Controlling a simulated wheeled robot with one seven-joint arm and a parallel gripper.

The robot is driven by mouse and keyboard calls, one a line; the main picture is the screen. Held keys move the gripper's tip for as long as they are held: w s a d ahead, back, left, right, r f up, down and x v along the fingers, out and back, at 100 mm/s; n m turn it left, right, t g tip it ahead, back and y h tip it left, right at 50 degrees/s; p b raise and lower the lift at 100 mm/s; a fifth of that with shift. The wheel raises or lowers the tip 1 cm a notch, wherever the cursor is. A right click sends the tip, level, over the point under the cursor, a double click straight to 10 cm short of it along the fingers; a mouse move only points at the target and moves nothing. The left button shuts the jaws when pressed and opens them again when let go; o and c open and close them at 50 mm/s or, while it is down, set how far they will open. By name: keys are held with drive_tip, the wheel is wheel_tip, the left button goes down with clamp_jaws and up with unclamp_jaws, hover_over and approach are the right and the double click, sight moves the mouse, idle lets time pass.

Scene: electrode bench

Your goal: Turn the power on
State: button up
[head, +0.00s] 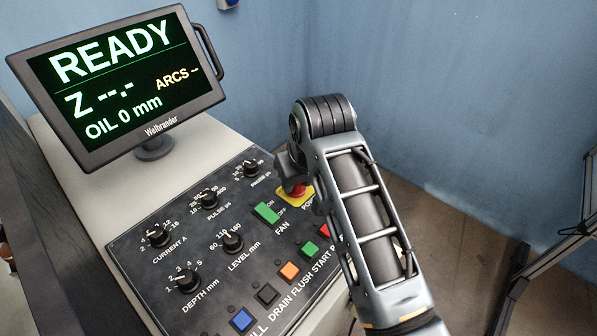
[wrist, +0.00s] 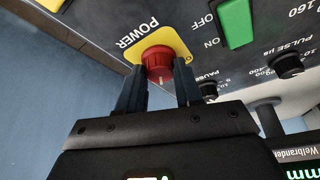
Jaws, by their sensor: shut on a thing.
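The red power knob (wrist: 158,62) sits on a yellow plate (wrist: 178,42) marked POWER in the wrist view. The knob and plate also show in the head view (head: 296,189), partly covered by my arm. My gripper (wrist: 159,72) has one dark finger on each side of the knob and is shut on it. In the head view my gripper is mostly hidden by my wrist. The monitor (head: 118,85) is lit and reads READY, Z --.-, ARCS -- and OIL 0 mm.
The green fan switch (head: 267,212) is close to the power knob. Several dials, including the level dial (head: 231,241), and a row of coloured buttons, including an orange one (head: 289,271), fill the dark panel. A blue wall stands behind.

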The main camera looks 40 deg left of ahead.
drive_tip(key=shift+m+t, duration=0.3)
drive_tip(key=shift+m, duration=0.7)
drive_tip(key=o, duration=1)
drive_tip(key=shift+o, duration=0.2)
drive_tip(key=v, duration=0.7)
drive_tip(key=shift+s+r+b, duration=0.2)
drive_tip(key=shift+r+b, duration=0.2)
drive_tip(key=shift+b, duration=0.05)
